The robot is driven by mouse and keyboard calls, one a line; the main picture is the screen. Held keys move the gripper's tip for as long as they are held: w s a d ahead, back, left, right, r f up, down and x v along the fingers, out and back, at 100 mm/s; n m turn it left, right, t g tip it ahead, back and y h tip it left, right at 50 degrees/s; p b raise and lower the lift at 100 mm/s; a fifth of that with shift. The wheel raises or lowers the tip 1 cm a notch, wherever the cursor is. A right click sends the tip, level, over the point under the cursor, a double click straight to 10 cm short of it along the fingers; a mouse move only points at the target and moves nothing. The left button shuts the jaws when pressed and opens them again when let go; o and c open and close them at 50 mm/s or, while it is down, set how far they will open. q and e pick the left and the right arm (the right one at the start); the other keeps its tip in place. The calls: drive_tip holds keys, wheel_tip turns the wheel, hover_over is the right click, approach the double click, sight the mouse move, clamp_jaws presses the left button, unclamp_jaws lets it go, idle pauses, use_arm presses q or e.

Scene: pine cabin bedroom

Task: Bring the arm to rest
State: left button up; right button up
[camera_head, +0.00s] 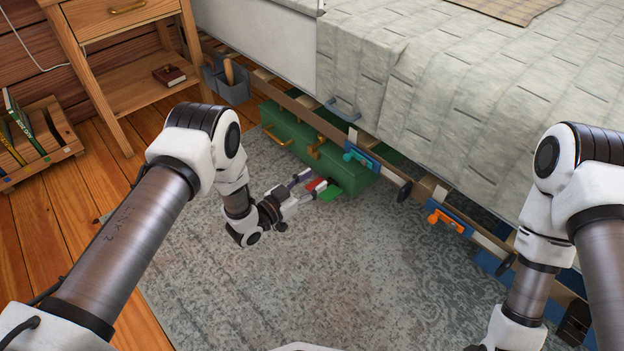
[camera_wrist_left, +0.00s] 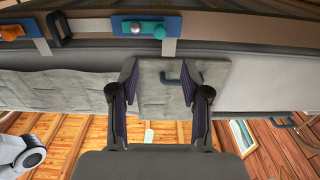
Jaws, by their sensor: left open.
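My left arm comes in from the left in the head view and reaches low over the rug. My left gripper (camera_head: 314,186) is beside the front of a green drawer box (camera_head: 290,138) under the bed. In the left wrist view the gripper (camera_wrist_left: 158,88) shows its two fingers spread apart with nothing held between them. Small red and green pieces show around the fingertips in the head view; I cannot tell what they belong to. My right arm comes down at the right edge of the head view, and its gripper is out of sight.
The bed (camera_head: 440,70) stands above a rail with a teal latch (camera_head: 358,158) and an orange latch (camera_head: 444,220). A grey caddy (camera_head: 232,86), a wooden nightstand (camera_head: 125,70) and a book rack (camera_head: 42,150) are at the left. The rug (camera_head: 330,270) has clear room in front.

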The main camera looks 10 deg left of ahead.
use_arm(q)
wheel_tip(320, 180, up, 6)
drive_tip(key=s+a+r+n+y+p, duration=0.1)
drive_tip(key=s+a+n+y+p, duration=0.15)
drive_tip(key=p, duration=0.45)
drive_tip(key=s+a+f+n+g+y+p, duration=0.1)
drive_tip(key=s+a+f+n+g+y, duration=0.3)
drive_tip(key=s, duration=0.7)
drive_tip(key=s+a+m+g+y+p, duration=0.1)
drive_tip(key=s+a+g+p, duration=0.3)
drive_tip(key=s, duration=0.8)
drive_tip(key=s+a+f+n+g+y+b, duration=0.1)
drive_tip(key=s+a+f+n+g+y, duration=0.15)
drive_tip(key=s+g, duration=0.6)
drive_tip(key=s+r+t+p, duration=0.1)
drive_tip(key=s+r+p, duration=0.1)
drive_tip(key=r+p, duration=1.7)
drive_tip(key=s+r+t+p, duration=0.1)
drive_tip(key=s+r+p, duration=0.1)
drive_tip(key=r+p, duration=1.7)
drive_tip(key=shift+s+r+y, duration=0.2)
drive_tip(key=shift+y, duration=0.1)
